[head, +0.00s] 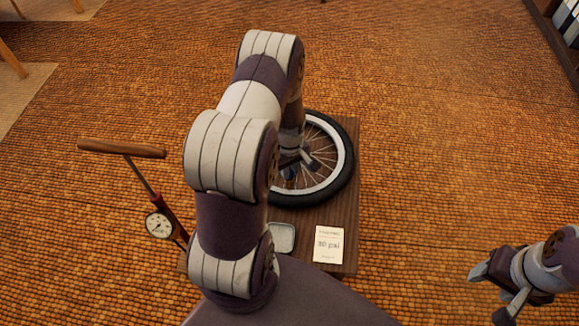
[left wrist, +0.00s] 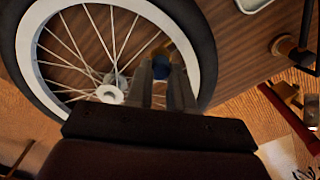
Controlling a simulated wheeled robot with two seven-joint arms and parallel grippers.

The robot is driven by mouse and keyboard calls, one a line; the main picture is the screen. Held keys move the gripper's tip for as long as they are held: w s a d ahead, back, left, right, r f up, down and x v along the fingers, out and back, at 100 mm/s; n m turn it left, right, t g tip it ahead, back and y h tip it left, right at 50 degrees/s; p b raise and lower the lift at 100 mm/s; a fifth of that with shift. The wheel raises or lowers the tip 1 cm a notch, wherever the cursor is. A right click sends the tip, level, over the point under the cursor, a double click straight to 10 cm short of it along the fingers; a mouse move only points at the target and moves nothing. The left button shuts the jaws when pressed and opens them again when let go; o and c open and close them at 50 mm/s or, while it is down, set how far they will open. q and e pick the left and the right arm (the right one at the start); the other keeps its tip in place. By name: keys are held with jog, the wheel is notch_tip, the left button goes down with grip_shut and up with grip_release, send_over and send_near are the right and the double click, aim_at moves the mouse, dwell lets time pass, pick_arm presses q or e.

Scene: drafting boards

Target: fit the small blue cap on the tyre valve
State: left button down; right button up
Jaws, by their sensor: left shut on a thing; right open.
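The bicycle wheel (head: 343,178) with black tyre and pale rim lies flat on a wooden board; it also fills the left of the left wrist view (left wrist: 207,75). My left gripper (head: 298,165) is over the spokes inside the rim. In the left wrist view, its fingers (left wrist: 166,84) are shut on the small blue cap (left wrist: 162,69), close to the rim's inner side. A yellowish part shows just beyond the cap; I cannot tell whether they touch. The tyre valve is not clearly visible. My right gripper (head: 490,292) is open and empty, far right, away from the wheel.
A small pale tray (head: 283,237) and a card reading 30 psi (head: 328,246) lie on the board's (head: 345,215) near part. A pump with a wooden handle (head: 122,149) and round gauge (head: 159,225) stands left. My left arm hides part of the wheel.

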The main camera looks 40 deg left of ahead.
pick_arm(q)
jog(key=shift+f, duration=0.45)
jog(key=c, duration=0.9)
grip_release()
notch_tip(320, 180, up, 13)
jog(key=p, duration=0.3)
jog(key=shift+f, duration=0.15)
